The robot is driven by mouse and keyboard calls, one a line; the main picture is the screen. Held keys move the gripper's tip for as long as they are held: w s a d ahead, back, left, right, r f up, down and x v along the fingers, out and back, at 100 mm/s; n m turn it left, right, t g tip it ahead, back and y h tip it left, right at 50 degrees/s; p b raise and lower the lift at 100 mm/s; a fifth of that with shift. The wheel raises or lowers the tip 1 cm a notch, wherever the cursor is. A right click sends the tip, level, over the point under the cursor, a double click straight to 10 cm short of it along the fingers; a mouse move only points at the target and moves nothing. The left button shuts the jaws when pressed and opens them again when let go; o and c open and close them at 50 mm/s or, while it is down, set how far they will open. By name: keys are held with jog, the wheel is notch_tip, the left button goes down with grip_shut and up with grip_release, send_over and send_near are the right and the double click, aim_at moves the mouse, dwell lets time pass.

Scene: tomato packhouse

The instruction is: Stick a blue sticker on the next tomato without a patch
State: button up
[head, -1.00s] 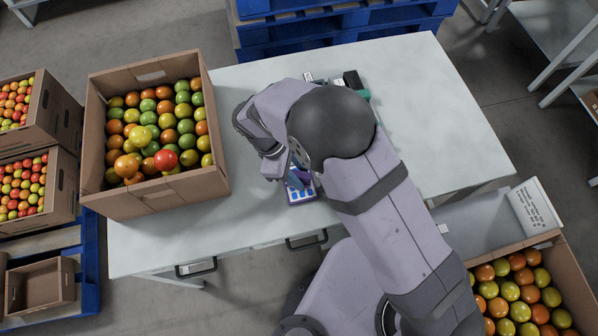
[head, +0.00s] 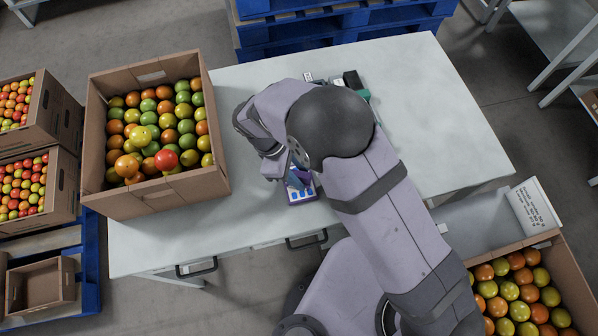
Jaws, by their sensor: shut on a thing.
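My gripper (head: 292,181) points down over the front part of the table, partly hidden by my own arm. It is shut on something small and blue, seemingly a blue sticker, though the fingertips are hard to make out. Just below it lies a small sheet with a purple edge and blue stickers (head: 301,195), partly covered by the gripper. The open cardboard crate (head: 160,197) at left holds red, orange, yellow and green tomatoes (head: 166,160). A red one stands high near its front, beside yellow and orange ones. No blue patch is discernible on them.
The pale table (head: 430,110) is clear at right and front left. Small dark and green items (head: 354,83) lie behind my arm. Another tomato crate (head: 560,262) with a white printed card (head: 534,207) stands at lower right. Blue pallets (head: 300,30) stand behind.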

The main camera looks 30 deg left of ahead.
jog(key=shift+r+p, duration=2.9)
jog(key=shift+r, duration=0.6)
jog(key=m, duration=0.1)
jog(key=w+m+g, duration=0.1)
jog(key=shift+w+a+f+m, duration=0.2)
jog(key=shift+a+m, duration=0.1)
jog(key=shift+a, duration=0.1)
jog(key=w+a+r+m+g+y, duration=0.1)
jog(key=w+m+y, duration=0.3)
jog(key=w+m, duration=0.7)
jog(key=w+a+r+m+g+y+b, duration=0.1)
jog(key=w+a+m+y, duration=0.3)
jog(key=w+m, duration=0.7)
jog(key=r+m, duration=0.1)
jog(key=m, duration=1)
jog(key=shift+w+a+r, duration=0.15)
jog(key=shift+w, duration=0.2)
jog(key=shift+f+b, duration=2.55)
jog(key=shift+f, duration=0.45)
